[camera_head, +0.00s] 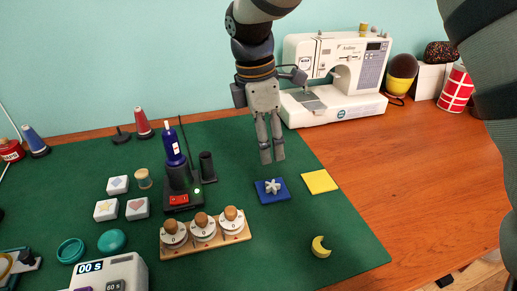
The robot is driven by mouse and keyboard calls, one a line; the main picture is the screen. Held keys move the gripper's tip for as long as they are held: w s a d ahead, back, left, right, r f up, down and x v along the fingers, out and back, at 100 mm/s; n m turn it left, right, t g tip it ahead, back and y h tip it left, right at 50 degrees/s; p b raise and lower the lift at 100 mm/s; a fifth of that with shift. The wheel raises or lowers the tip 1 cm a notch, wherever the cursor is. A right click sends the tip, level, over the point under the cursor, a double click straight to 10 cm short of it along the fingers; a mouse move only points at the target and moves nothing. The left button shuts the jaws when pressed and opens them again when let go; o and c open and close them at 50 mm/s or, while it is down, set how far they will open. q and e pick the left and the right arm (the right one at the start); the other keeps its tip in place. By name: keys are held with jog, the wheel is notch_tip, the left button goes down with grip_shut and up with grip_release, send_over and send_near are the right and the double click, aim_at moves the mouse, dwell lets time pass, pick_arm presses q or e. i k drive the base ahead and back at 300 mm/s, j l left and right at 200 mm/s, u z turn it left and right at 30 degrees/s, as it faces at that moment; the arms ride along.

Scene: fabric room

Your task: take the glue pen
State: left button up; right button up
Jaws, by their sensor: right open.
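My right gripper (271,158) hangs down from the top centre, to the right of the pen. Its two grey fingers point down, slightly apart, with nothing visible between them. My left gripper is not in view.
Beside the pen stand a thin dark rod and a black cylinder (207,166). A wooden holder with several knobs (205,232) lies in front. White blocks (118,185) and a small spool (144,178) are to the left. A sewing machine (335,78) stands behind; the wooden table (410,180) at right is clear.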

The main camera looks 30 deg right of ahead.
aim_at(176, 157)
jog(key=k+j, duration=0.2)
jog(key=k, duration=0.3)
jog(key=k+j, duration=0.15)
jog(key=k, duration=0.3)
